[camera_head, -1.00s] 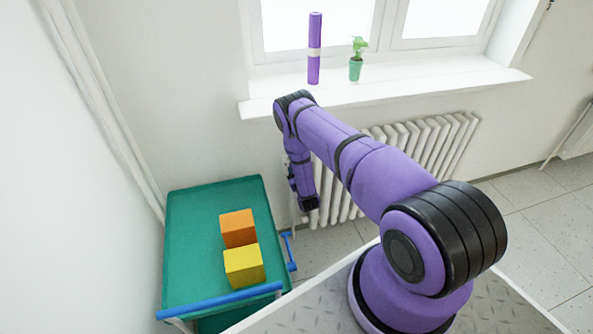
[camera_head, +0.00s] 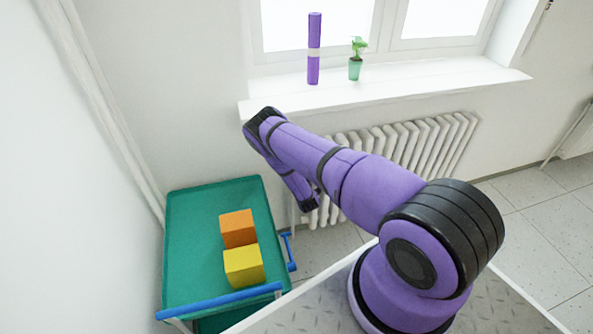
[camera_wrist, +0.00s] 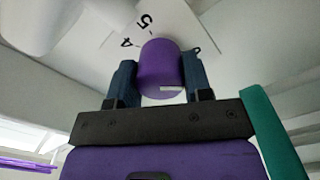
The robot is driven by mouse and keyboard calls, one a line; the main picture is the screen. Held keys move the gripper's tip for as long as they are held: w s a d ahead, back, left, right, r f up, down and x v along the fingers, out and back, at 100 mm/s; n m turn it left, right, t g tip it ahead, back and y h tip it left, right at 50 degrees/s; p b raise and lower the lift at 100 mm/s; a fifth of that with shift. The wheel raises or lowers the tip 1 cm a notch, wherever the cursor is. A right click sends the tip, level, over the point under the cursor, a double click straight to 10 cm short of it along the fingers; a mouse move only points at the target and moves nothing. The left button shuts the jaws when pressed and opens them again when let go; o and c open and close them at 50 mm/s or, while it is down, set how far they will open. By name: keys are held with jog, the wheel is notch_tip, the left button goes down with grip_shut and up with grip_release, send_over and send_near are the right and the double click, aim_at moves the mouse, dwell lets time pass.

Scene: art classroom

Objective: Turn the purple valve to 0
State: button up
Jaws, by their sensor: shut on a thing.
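The purple valve (camera_wrist: 160,70) is a round knob, seen close in the wrist view between my two dark fingers. A short white mark shows on its near edge. Behind it is a white dial plate (camera_wrist: 172,22) with the black numbers 4 and 5 at its upper left; the 0 cannot be made out. My gripper (camera_wrist: 159,66) is shut on the valve. In the head view my gripper (camera_head: 309,203) is low by the radiator's left end, and the valve is hidden there.
The white radiator (camera_head: 405,150) is under the windowsill (camera_head: 400,92). A green cart (camera_head: 190,225) with an orange cube (camera_head: 238,228) and a yellow cube (camera_head: 243,267) stands close to the left of my gripper. A purple roll (camera_head: 314,48) and potted plant (camera_head: 355,68) stand on the sill.

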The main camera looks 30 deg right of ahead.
jog(key=shift+s+f, duration=0.1)
jog(key=shift+s, duration=0.05)
dwell(0.4)
jog(key=o, duration=0.9)
jog(key=v, duration=1)
jog(key=shift+s+a, duration=0.15)
jog(key=shift+s, duration=0.15)
